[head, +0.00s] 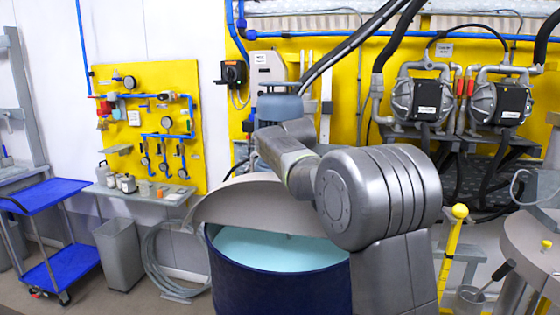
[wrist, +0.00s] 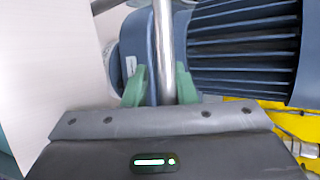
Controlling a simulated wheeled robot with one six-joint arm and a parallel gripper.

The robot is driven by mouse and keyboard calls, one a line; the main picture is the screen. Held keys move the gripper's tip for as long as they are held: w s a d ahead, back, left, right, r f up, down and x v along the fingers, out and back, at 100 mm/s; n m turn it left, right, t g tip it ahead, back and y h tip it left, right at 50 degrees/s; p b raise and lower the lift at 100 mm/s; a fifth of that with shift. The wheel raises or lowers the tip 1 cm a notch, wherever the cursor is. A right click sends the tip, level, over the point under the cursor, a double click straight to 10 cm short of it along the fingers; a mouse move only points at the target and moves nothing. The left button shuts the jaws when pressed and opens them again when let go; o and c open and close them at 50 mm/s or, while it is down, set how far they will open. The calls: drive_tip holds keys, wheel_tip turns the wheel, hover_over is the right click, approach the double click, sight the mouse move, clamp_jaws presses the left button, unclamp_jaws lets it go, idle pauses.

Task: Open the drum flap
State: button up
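In the head view the blue drum (head: 270,285) stands in front of me, its pale teal inside showing. A grey, curved drum flap (head: 250,202) stands raised at the back of the opening. My arm covers the right side of the flap and drum. My gripper is hidden behind the arm in the head view. In the wrist view my gripper (wrist: 161,68) has its two green fingers apart. A shiny metal rod (wrist: 163,40) shows between them; I cannot tell whether it is touched. A light grey surface, maybe the flap, fills the left of the wrist view (wrist: 45,70).
A blue-grey motor (head: 280,106) stands above the drum and shows its ribs close up in the wrist view (wrist: 245,45). A yellow post (head: 452,250) and a grey vessel (head: 535,245) stand at right. A bin (head: 118,255) and a blue trolley (head: 62,270) are at left.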

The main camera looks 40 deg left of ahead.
idle(0.3)
drive_tip(key=b+v, duration=0.3)
drive_tip(key=v, duration=1)
drive_tip(key=shift+s+d+r+b, duration=0.2)
drive_tip(key=shift+r+b, duration=0.05)
drive_tip(key=shift+b, duration=0.1)
drive_tip(key=shift+a, duration=0.1)
drive_tip(key=p+x, duration=0.3)
drive_tip(key=x, duration=1)
drive_tip(key=shift+w+a+f+p, duration=0.2)
drive_tip(key=shift+w+p, duration=0.05)
drive_tip(key=shift+p, duration=0.1)
drive_tip(key=shift+s+d+r, duration=0.1)
drive_tip(key=shift+s+r, duration=0.05)
